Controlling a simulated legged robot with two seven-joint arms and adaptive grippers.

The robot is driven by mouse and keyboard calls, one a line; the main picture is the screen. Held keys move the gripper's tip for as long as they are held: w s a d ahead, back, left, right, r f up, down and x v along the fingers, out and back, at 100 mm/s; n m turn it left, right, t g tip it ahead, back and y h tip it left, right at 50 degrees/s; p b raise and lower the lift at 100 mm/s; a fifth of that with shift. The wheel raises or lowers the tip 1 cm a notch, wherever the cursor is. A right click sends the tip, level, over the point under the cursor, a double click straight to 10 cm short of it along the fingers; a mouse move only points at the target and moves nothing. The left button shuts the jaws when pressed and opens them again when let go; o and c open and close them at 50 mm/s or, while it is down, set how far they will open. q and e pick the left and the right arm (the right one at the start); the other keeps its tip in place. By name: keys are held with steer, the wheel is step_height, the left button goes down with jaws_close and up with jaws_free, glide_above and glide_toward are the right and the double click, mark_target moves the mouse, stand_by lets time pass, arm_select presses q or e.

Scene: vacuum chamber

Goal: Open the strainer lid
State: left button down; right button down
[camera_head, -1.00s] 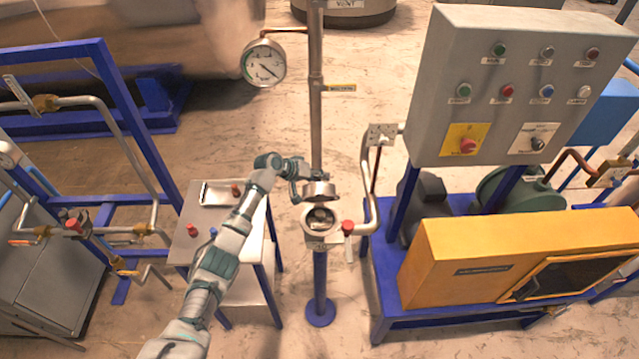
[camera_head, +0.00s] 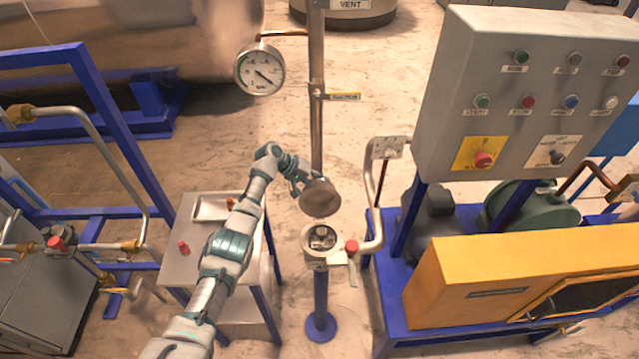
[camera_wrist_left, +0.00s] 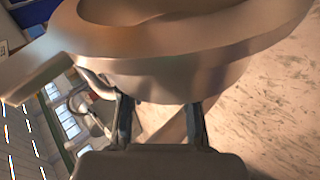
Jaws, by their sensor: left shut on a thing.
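The strainer lid (camera_head: 320,199) is a round metal cap. It is tilted up above the strainer body (camera_head: 321,240), which stands open on a blue post. The inside of the strainer shows some dark and light parts that I cannot make out. My left gripper (camera_head: 304,186) is shut on the lid at its left edge. In the left wrist view the lid (camera_wrist_left: 180,62) fills the upper part, with the fingers of my left gripper (camera_wrist_left: 160,122) against its lower side. My right gripper is in neither view.
A red-knobbed valve (camera_head: 351,247) sits right of the strainer. A vertical pipe (camera_head: 317,120) with a gauge (camera_head: 260,69) rises behind it. A small metal table (camera_head: 184,268) stands left, under my arm. A grey control box (camera_head: 535,100) and yellow unit (camera_head: 480,280) are at right.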

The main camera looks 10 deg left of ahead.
arm_select(q)
steer(key=shift+w+a+f+b, duration=0.2)
steer(key=shift+f+b, duration=0.1)
steer(key=shift+f, duration=0.2)
steer(key=c, duration=1)
jaws_free()
steer(key=shift+c, duration=0.2)
steer(key=shift+o, duration=1.2)
steer(key=shift+w+f, duration=0.1)
steer(key=v, duration=1.2)
steer(key=shift+w, duration=0.15)
